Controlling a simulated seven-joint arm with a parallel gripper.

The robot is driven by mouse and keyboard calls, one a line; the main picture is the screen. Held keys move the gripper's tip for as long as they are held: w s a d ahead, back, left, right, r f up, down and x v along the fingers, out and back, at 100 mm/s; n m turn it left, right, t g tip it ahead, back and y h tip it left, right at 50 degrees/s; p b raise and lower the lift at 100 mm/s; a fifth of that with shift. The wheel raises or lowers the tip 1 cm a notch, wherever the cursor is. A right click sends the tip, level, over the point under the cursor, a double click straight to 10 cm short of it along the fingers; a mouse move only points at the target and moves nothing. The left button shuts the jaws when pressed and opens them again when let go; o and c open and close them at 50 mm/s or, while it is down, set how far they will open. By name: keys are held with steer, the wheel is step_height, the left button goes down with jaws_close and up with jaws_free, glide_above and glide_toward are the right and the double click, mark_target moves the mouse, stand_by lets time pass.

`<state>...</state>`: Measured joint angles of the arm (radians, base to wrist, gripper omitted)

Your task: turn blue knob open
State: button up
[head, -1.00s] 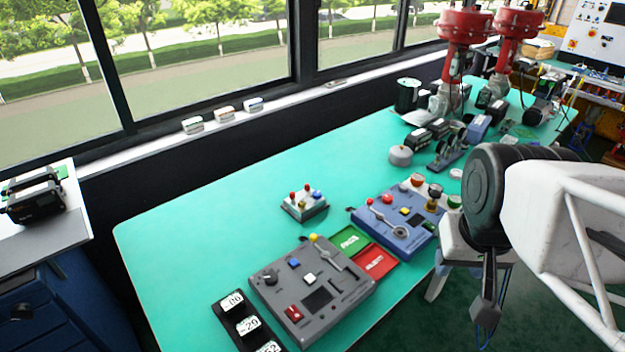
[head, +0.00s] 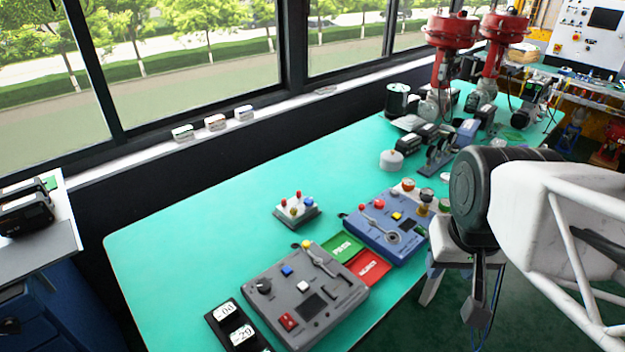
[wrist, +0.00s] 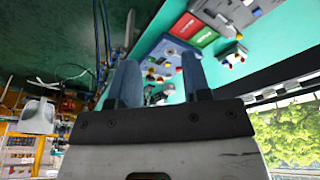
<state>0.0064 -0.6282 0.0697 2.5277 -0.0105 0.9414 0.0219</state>
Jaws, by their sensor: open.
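A blue control box (head: 388,228) lies on the green table, left of my arm. It carries a silver rotary lever (head: 388,229) with a red ball end, a yellow button and several coloured buttons. A grey control box (head: 325,318) in front has a black knob (head: 264,286), a blue button (head: 286,271) and a yellow-tipped lever (head: 318,257).
Green and red trays (head: 343,247) lie between the two boxes. A small joystick box (head: 297,211) stands behind them. Red-topped valves (head: 452,32) and loose parts fill the far end. The table's left part is clear. A dark number strip (head: 225,310) lies at the front.

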steer(key=w+a+m, duration=0.2)
steer(key=w+a, duration=0.2)
steer(key=w, duration=1)
steer(key=m+g, duration=0.3)
steer(key=m, duration=0.1)
glide_above(308, 199)
steer(key=f, duration=2)
steer(key=shift+s+d+f, duration=0.25)
steer(key=shift+w+a+f, duration=0.15)
steer(key=shift+w+f, duration=0.05)
steer(key=shift+f, duration=0.1)
steer(key=shift+f, duration=0.1)
steer(key=shift+f, duration=3.8)
